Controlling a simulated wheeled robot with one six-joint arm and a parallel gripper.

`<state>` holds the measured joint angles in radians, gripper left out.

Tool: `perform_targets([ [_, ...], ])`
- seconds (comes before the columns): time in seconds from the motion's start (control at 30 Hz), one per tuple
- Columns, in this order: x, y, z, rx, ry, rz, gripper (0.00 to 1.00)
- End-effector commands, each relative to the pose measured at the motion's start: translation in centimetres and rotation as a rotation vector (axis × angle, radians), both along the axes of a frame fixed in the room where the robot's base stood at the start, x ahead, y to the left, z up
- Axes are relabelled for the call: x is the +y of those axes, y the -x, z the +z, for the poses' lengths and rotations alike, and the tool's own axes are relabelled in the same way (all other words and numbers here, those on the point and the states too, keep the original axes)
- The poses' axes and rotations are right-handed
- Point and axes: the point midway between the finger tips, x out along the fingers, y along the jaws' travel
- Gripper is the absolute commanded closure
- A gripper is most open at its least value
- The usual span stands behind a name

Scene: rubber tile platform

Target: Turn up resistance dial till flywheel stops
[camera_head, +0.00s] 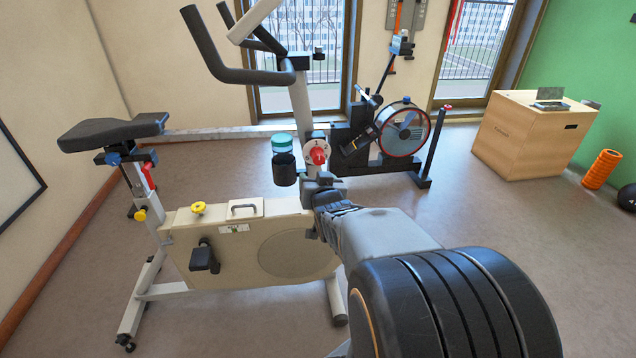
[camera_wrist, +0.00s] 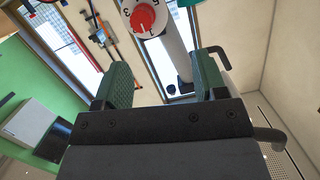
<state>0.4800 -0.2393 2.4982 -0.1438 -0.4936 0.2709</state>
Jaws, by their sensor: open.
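The resistance dial (camera_head: 318,155) is a red knob on a white plate, on the post of a cream exercise bike. In the wrist view the red knob (camera_wrist: 142,17) shows at the top, and the numbers 1, 2 and 3 can be read on its plate. My gripper (camera_wrist: 160,75) is open and empty, with its two green-padded fingers apart and the dial beyond them; no contact shows. In the head view my arm hides most of the gripper, just below the dial. The flywheel housing (camera_head: 292,254) is a cream case with a round panel; whether the wheel turns cannot be seen.
A bottle in a black holder (camera_head: 285,168) hangs just left of the dial. Handlebars (camera_head: 240,75) rise above it. A second machine with a round fan (camera_head: 403,130) stands behind. A wooden box (camera_head: 530,135) and orange roller (camera_head: 601,169) are at right.

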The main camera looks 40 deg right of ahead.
Motion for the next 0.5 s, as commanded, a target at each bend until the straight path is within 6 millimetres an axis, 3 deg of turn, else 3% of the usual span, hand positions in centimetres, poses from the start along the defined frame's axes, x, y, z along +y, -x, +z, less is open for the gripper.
perform_targets([
  [0.03, -0.9, 0.0, -1.9, -0.042, 0.010, -0.016, 0.35],
  [0.1, -1.8, 0.1, -2.2, -0.099, 0.023, -0.029, 0.35],
  [0.33, -3.2, -0.3, -2.5, -0.190, 0.046, -0.044, 0.35],
  [0.5, -4.3, -2.6, -2.4, -0.197, 0.046, -0.044, 0.35],
])
